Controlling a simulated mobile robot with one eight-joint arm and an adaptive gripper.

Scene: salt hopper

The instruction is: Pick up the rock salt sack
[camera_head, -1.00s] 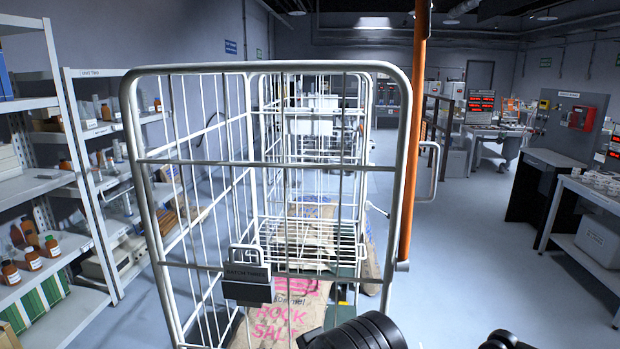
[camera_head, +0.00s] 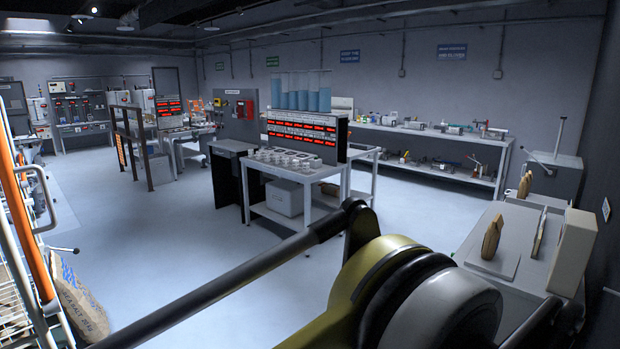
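My own arm crosses the bottom of the picture, with a long dark link reaching toward the sack's side of the view. My gripper's fingers are not in view, so I cannot see what they hold.
A white table (camera_head: 318,186) with small white items stands mid-room. A long bench (camera_head: 430,135) lines the back wall. A pale counter (camera_head: 480,240) with upright pieces stands close on the right. An orange post (camera_head: 25,220) rises at the left edge. The floor in the middle is clear.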

